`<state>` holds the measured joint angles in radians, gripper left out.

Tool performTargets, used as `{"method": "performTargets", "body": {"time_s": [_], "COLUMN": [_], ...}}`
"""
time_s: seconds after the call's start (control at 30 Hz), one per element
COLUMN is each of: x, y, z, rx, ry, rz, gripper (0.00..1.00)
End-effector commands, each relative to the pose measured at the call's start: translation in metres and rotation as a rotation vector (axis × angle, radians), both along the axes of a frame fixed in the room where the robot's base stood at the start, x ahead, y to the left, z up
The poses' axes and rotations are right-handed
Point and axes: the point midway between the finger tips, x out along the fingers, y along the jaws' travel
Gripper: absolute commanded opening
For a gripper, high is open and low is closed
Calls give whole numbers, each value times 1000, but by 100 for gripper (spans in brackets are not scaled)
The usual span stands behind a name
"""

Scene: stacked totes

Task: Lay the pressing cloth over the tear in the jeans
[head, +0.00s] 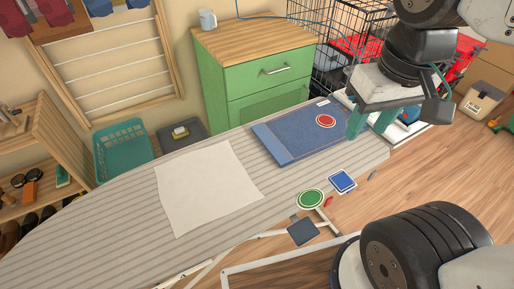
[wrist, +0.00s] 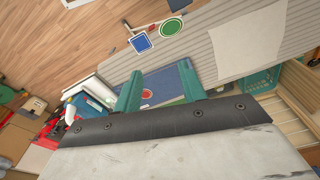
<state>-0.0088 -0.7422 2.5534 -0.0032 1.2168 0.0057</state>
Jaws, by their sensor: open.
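The white pressing cloth (head: 205,183) lies flat on the striped ironing board (head: 100,228), left of the jeans. It also shows at the upper right of the wrist view (wrist: 247,42). The folded blue jeans (head: 288,133) lie on the board's right part, with a round red patch (head: 325,121) on them. I see no bare tear; whether the patch covers it I cannot tell. My gripper (head: 370,130) is open and empty at the jeans' right edge in the head view. In the wrist view its teal fingers (wrist: 158,82) stand apart with the jeans and red patch behind them.
A round green patch (head: 311,199) and a square blue patch (head: 342,181) lie by the board's front edge. A green cabinet (head: 266,85) with a mug stands behind. A teal basket (head: 124,150) and wire crate (head: 345,45) are near. Board around the cloth is clear.

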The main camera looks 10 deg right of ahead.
Motion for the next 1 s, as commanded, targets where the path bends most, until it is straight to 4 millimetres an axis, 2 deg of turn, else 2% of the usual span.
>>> {"method": "performTargets", "body": {"time_s": [0.13, 0.27, 0.4, 0.6, 0.7, 0.8, 1.0], "x": [30, 73, 119, 164, 176, 182, 186], "y": [14, 41, 80, 145, 171, 190, 205], "z": [-7, -23, -52, -108, -134, -153, -172], "rx": [2, 3, 1, -6, -9, -12, -15], "ry": [23, 47, 69, 96, 105, 112, 115], "rz": [41, 91, 146, 219, 245, 264, 276], "gripper": [41, 41, 41, 41, 41, 41, 41]}}
